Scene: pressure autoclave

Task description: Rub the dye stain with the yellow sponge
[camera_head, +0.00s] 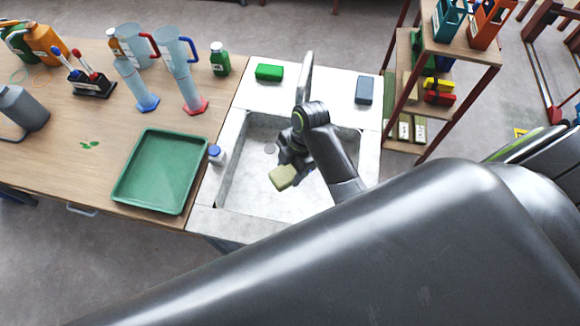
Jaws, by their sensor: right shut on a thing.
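The yellow sponge (282,178) is held in my right gripper (288,170), over the basin of the sink (232,221). The gripper is shut on it, and the fingers are partly hidden by the wrist and the sponge. I cannot tell whether the sponge touches the basin floor. The dye stain (89,145) is a few small green patches on the wooden bench (50,160), left of the green tray and well to the left of the gripper. My left gripper is not in view.
A green tray (122,190) and a small blue-capped bottle (216,155) lie between the sink and the stain. Jugs (175,50), cylinders (190,92) and a pen rack (90,84) stand behind. A green sponge (269,72) and a grey-blue block (364,91) lie on the sink's back ledge.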

